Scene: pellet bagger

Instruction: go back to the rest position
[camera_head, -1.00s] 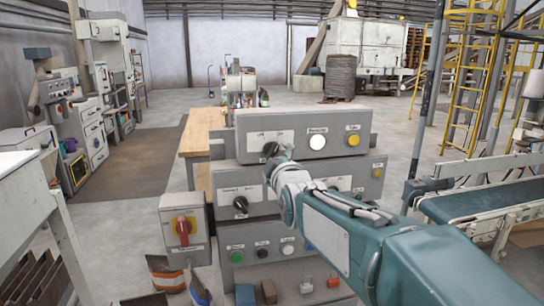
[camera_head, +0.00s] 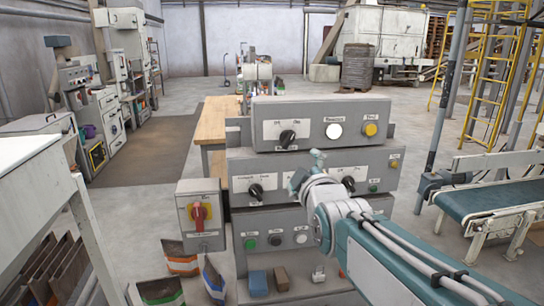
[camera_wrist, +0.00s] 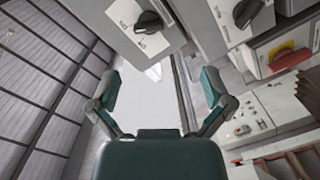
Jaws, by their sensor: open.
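My gripper (camera_wrist: 160,98) is open and empty in the wrist view, with its two fingers spread apart. In the head view my gripper (camera_head: 306,170) is in front of the middle row of the grey control panel (camera_head: 320,112). It partly hides a knob on that row. The upper row has a black knob (camera_head: 287,138), a white button (camera_head: 333,131) and a yellow button (camera_head: 370,129). The black knob is clear of my gripper. A knob on a grey box (camera_wrist: 148,22) shows at the top of the wrist view.
A red and yellow switch box (camera_head: 201,213) stands left of the panel. A conveyor (camera_head: 490,198) is at the right and a white table (camera_head: 30,150) at the near left. Small padlock-like blocks (camera_head: 258,283) and bags (camera_head: 180,258) lie below. Open floor (camera_head: 160,140) lies behind.

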